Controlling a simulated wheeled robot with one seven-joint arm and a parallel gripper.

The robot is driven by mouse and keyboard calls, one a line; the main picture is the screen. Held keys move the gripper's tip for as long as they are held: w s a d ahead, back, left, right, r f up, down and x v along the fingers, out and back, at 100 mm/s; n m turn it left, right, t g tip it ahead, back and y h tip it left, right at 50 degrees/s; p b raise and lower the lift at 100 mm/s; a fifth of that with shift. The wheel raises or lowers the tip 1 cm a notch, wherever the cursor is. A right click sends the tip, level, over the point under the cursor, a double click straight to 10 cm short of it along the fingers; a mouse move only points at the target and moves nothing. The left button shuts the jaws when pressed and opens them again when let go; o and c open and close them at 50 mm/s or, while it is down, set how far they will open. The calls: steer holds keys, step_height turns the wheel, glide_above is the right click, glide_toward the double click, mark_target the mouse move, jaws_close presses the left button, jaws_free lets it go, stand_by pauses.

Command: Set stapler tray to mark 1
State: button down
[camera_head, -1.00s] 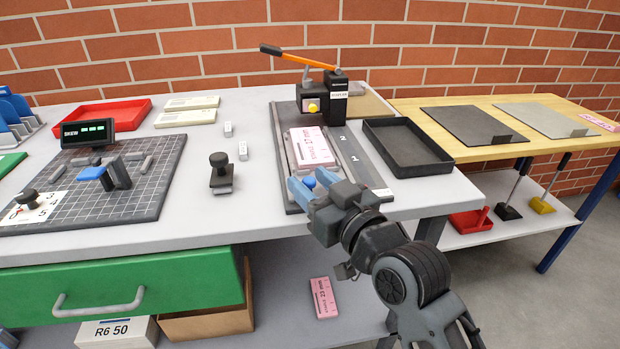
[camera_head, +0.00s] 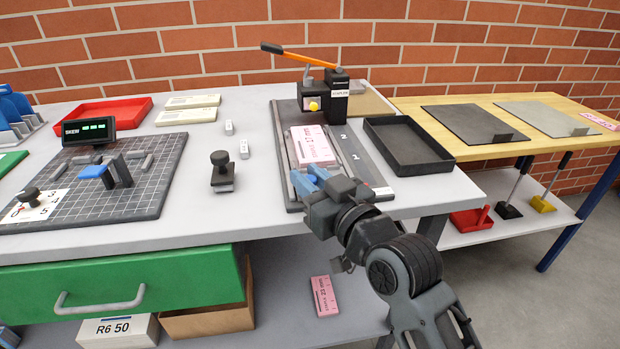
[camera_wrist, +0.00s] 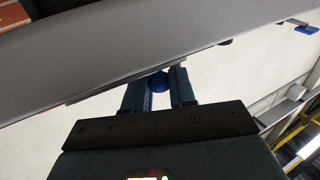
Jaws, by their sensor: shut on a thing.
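The stapler tray (camera_head: 293,160) is a grey sliding tray on a dark rail base (camera_head: 279,118), carrying a pink-and-white pad stack (camera_head: 313,147). Pale marks (camera_head: 354,156) are printed on the strip to its right; I cannot read them surely. My gripper (camera_head: 308,180) is at the tray's near end. In the wrist view my blue fingers (camera_wrist: 158,92) are shut on the tray's round blue knob (camera_wrist: 158,80). In the head view my fingers hide the knob. The black stapler (camera_head: 322,102) with an orange lever stands at the rail's far end.
A black open tray (camera_head: 407,172) sits close right of the rail. A black-handled stamp (camera_head: 222,172) and small white blocks (camera_head: 244,149) stand to the left. The table's front edge is just below my gripper. A pink pad (camera_head: 323,296) lies on the lower shelf.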

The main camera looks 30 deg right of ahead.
stand_by(0.3)
steer(key=shift+w+d+b, duration=0.15)
steer(key=shift+w+d, duration=0.15)
steer(key=shift+w, duration=0.55)
steer(key=shift+w+d+b, duration=0.15)
steer(key=shift+w+d, duration=0.1)
steer(key=shift+w, duration=0.6)
steer(key=c, duration=1)
jaws_free()
steer(key=shift+s, duration=0.1)
steer(key=s, duration=0.6)
steer(key=shift+s+d+f, duration=0.1)
steer(key=shift+s+d, duration=0.15)
steer(key=shift+s, duration=0.6)
